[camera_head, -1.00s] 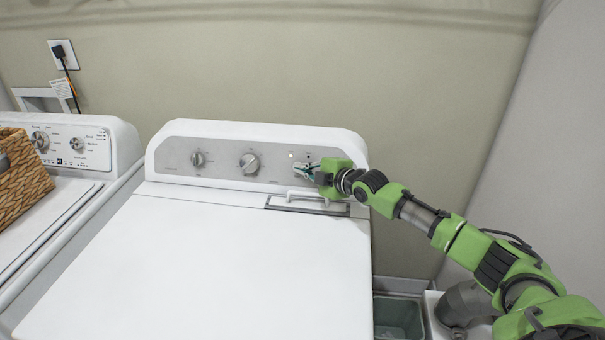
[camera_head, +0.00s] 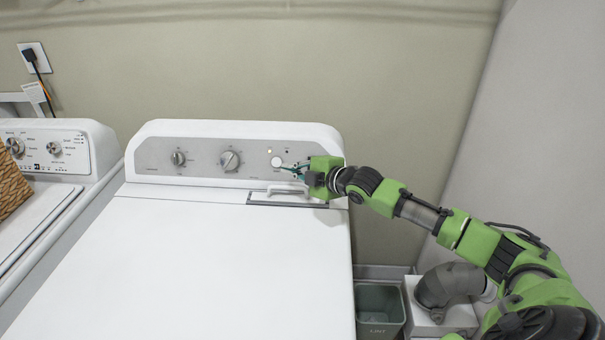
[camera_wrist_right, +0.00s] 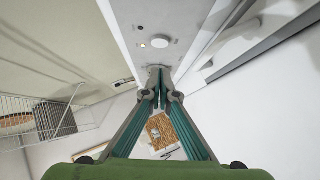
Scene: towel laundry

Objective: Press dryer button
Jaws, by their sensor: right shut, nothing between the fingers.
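The white dryer (camera_head: 200,260) has a grey control panel (camera_head: 205,165) along its back. The round white dryer button (camera_head: 276,162) sits near the panel's right end, below a small lit amber light (camera_head: 269,151). My right gripper (camera_head: 284,167) is shut and empty, with its fingertips just right of and below the button. In the right wrist view, the button (camera_wrist_right: 160,43) is fully visible beyond the shut fingertips (camera_wrist_right: 160,70). I cannot tell whether they touch the panel. My left gripper is not in view.
Two knobs (camera_head: 229,160) (camera_head: 178,158) sit left on the panel. A handle (camera_head: 287,188) lies just below my gripper. A washer (camera_head: 75,160) and wicker basket (camera_head: 10,185) stand at left. A grey lint bin (camera_head: 380,308) stands right of the dryer.

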